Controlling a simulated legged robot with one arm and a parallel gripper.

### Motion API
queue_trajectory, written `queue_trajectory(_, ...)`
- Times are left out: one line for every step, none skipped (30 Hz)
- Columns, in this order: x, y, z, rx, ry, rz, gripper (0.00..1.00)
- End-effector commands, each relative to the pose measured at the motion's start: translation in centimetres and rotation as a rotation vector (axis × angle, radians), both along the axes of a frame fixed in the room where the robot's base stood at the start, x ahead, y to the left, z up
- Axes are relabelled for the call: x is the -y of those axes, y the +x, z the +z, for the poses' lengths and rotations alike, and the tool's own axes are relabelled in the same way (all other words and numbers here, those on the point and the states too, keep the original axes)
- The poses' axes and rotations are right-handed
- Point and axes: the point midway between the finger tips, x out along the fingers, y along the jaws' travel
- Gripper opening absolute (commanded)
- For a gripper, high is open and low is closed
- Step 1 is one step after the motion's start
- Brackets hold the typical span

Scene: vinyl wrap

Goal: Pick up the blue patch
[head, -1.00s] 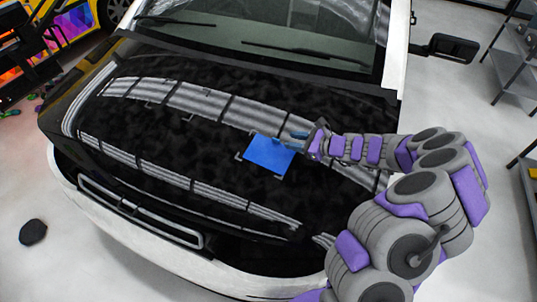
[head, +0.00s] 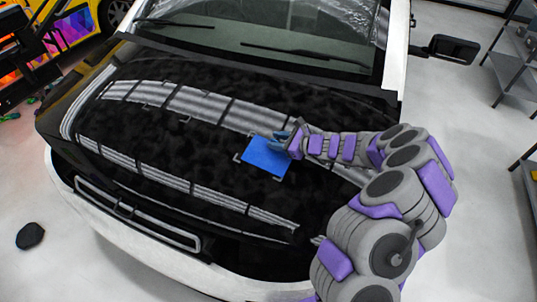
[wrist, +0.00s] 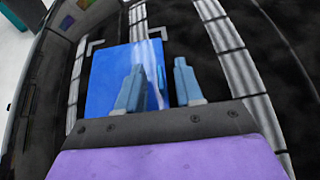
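The blue patch (head: 265,158) is a flat blue square on the black hood of the vehicle, right of its middle. It also shows in the wrist view (wrist: 108,75), beyond and partly behind the left finger. My gripper (head: 281,141) is over the patch's upper right edge in the head view. In the wrist view its two blue-grey fingers (wrist: 158,85) stand apart with a clear gap. The left finger overlaps the patch and the right finger is beside its right edge. A small raised blue piece shows near that edge, between the fingers. I cannot tell whether the fingers touch anything.
The black hood (head: 150,135) is broad and curved, with pale corner marks around the patch and elsewhere. The windshield (head: 270,35) and wipers lie behind it. A grey shelf (head: 515,60) stands at the right. A dark round object (head: 30,236) lies on the floor at the left.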

Motion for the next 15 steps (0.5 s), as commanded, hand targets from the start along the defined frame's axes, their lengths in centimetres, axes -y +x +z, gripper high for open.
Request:
queue_trajectory(0.01,0.00,0.01,0.000,0.000,0.000,0.31)
queue_trajectory(-0.01,0.00,0.00,0.000,0.000,0.000,0.28)
queue_trajectory(-0.04,0.00,-0.01,0.000,-0.001,0.000,0.25)
queue_trajectory(-0.07,0.00,0.00,0.000,-0.001,0.000,0.22)
queue_trajectory(-0.08,0.01,-0.01,0.000,-0.001,0.000,0.19)
queue_trajectory(-0.09,0.01,0.00,0.000,-0.001,0.000,0.15)
queue_trajectory(-0.09,0.01,0.00,0.000,-0.001,0.000,0.12)
queue_trajectory(-0.09,0.01,0.00,0.000,-0.001,0.000,0.09)
queue_trajectory(-0.09,0.01,0.00,0.000,-0.001,0.000,0.06)
queue_trajectory(-0.09,0.01,0.00,0.000,-0.001,0.000,0.03)
queue_trajectory(-0.09,0.01,0.00,0.000,-0.001,0.000,0.00)
queue_trajectory(-0.08,0.02,0.01,0.000,-0.001,0.000,0.00)
queue_trajectory(-0.08,0.02,0.01,0.000,-0.001,0.000,0.00)
queue_trajectory(-0.08,0.01,-0.01,0.000,-0.001,0.000,0.00)
queue_trajectory(-0.08,0.02,0.00,0.000,-0.001,0.000,0.00)
